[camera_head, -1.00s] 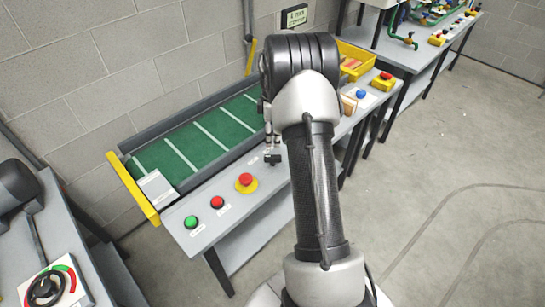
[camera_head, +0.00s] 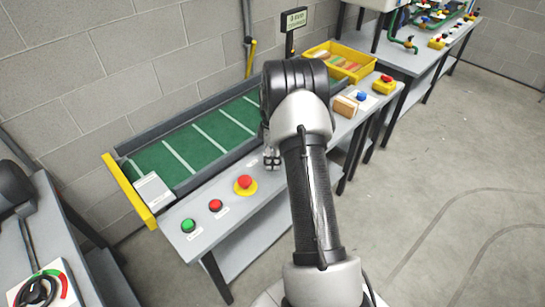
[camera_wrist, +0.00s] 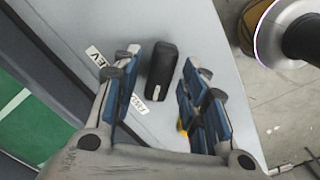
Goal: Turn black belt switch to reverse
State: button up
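The black belt switch (camera_wrist: 162,70) is a dark elongated knob on the grey panel, seen in the wrist view. A label reading REV (camera_wrist: 98,57) lies to its left, and a partly covered label (camera_wrist: 137,103) lies by its lower end. My gripper (camera_wrist: 160,72) is open, with blue-padded fingers on both sides of the knob and visible gaps between. Whether the fingertips reach down to the knob's height is hard to tell. In the head view my gripper (camera_head: 271,161) is low over the panel and hides the switch.
On the same panel are a red button on a yellow base (camera_head: 245,183), a red button (camera_head: 215,205) and a green button (camera_head: 188,225). The green belt (camera_head: 205,145) runs behind. A yellow bin (camera_head: 340,62) and a brown block (camera_head: 345,106) stand to the right.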

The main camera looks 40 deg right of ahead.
grip_shut()
jog(key=shift+m, duration=0.3)
jog(key=m+p, duration=0.1)
jog(key=m, duration=0.2)
jog(key=shift+r+m+p, duration=0.1)
jog(key=shift+m+p, duration=0.2)
jog(key=shift+p, duration=0.1)
jog(key=m+p, duration=0.1)
jog(key=m, duration=0.3)
jog(key=shift+m, duration=0.3)
jog(key=m+p, duration=0.1)
jog(key=m, duration=0.3)
jog(key=shift+m, duration=0.3)
jog(key=m, duration=0.4)
jog(key=shift+m, duration=0.3)
